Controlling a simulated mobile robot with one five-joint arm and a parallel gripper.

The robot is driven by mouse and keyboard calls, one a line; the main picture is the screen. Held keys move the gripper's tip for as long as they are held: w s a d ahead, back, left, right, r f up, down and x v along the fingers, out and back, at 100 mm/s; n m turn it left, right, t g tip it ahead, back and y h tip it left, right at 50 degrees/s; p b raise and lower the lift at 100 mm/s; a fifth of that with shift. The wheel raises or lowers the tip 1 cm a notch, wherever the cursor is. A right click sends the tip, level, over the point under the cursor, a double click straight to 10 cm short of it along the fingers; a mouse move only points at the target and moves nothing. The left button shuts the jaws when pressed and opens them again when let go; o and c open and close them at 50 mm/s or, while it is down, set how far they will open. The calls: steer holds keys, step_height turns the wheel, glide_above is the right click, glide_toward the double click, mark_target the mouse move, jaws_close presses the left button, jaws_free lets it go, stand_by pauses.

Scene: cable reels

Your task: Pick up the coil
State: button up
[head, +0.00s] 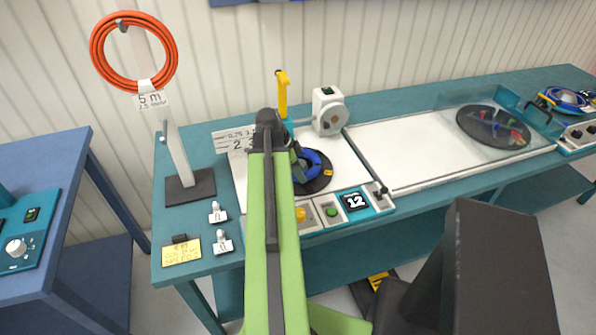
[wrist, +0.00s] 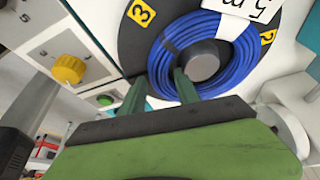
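A blue coil (wrist: 215,85) with a white "5 m" tag (wrist: 222,17) lies on a black round plate (wrist: 132,45) around a grey hub (wrist: 203,62) in the wrist view. In the head view the coil (head: 318,163) is partly hidden by my arm. My gripper (wrist: 160,76) is open. Its left fingertip is at the coil's outer edge and its right fingertip is beside the hub, with the blue strands between them. I cannot tell whether either finger touches the coil.
An orange coil (head: 164,76) hangs on a stand at the left. A white measuring device (head: 329,110) stands behind the blue coil. A white board (head: 410,150) lies clear to the right.

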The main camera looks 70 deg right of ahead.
steer(key=shift+s+d+f, duration=0.1)
steer(key=shift+f, duration=0.45)
steer(key=shift+r, duration=0.15)
jaws_close()
stand_by(0.8)
